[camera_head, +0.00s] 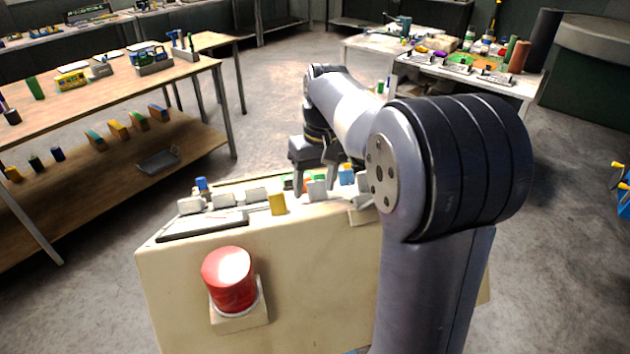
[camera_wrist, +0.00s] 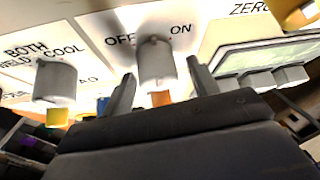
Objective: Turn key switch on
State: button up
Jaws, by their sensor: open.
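The key switch (camera_wrist: 155,62) is a grey knob on a white panel, with OFF printed to its left and ON to its right in the wrist view. My gripper (camera_wrist: 162,88) is open, with one finger on each side of the knob and visible gaps between. Which label the knob points at is hard to tell. In the head view, my gripper (camera_head: 325,178) reaches down over the top of the cream machine (camera_head: 320,260), near a grey knob (camera_head: 317,190). My arm hides part of the panel there.
Another grey knob (camera_wrist: 55,82), marked BOTH and COOL, stands left of the switch. A framed display (camera_wrist: 262,62) lies to the right. A big red button (camera_head: 230,280) is on the machine's front. Workbenches (camera_head: 120,85) stand behind, with open floor between.

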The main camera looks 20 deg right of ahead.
jog(key=shift+c, duration=0.5)
jog(key=c, duration=0.9)
jog(key=shift+r, duration=0.1)
jog(key=m+h+p, duration=0.1)
jog(key=m, duration=0.1)
jog(key=shift+m+h+p, duration=0.3)
jog(key=shift+h+p, duration=0.1)
jog(key=m+h+p, duration=0.1)
jog(key=m+h, duration=0.1)
jog(key=m, duration=0.2)
jog(key=shift+h+p, duration=0.3)
jog(key=shift+g, duration=0.3)
jog(key=o, duration=1)
